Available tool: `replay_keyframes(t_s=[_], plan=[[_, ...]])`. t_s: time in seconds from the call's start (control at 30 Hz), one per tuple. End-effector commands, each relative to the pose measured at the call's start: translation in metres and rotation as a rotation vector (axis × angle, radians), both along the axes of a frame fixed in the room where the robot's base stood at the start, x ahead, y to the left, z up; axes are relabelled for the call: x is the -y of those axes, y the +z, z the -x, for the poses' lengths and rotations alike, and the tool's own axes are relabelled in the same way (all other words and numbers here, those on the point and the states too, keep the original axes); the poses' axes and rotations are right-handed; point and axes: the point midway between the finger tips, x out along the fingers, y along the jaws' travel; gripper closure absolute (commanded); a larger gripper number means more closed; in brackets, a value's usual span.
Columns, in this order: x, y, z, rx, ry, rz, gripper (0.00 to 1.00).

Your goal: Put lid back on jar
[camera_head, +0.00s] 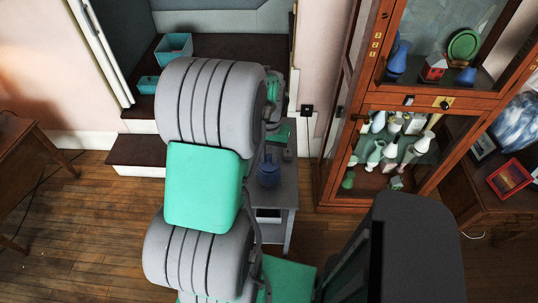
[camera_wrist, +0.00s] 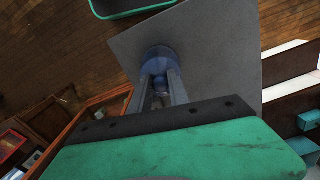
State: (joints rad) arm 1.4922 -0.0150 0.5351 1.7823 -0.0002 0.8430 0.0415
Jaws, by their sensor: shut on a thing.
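A blue jar (camera_head: 269,172) stands upright on a small grey table (camera_head: 284,196) in the head view, right beside my arm. In the wrist view my gripper (camera_wrist: 160,82) points down at the table, its two grey fingers shut on a small blue knob, which I take to be the lid's. A wider round blue shape (camera_wrist: 159,56) lies just beyond the fingertips. I cannot tell where lid ends and jar begins, or whether they touch. My arm hides most of the gripper in the head view.
A glass-fronted wooden cabinet (camera_head: 327,170) with vases and figurines stands to the right of the table. A dark bench with teal boxes (camera_head: 174,46) is behind my arm. A wooden desk (camera_head: 22,150) is at the left. Bare floor lies between.

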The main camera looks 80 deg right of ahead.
Motion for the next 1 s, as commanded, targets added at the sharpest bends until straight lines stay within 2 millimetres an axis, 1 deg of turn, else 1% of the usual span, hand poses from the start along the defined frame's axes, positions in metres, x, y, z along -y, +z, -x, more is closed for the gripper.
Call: replay_keyframes(t_s=[0.63, 0.77, 0.8, 1.0], plan=[[0.000, -0.017, 0.000, 0.000, 0.000, -0.001, 1.00], [0.000, -0.016, 0.000, 0.000, 0.000, 0.000, 1.00], [0.000, -0.016, 0.000, 0.000, 0.000, 0.000, 0.77], [0.000, -0.016, 0.000, 0.000, 0.000, 0.000, 0.60]])
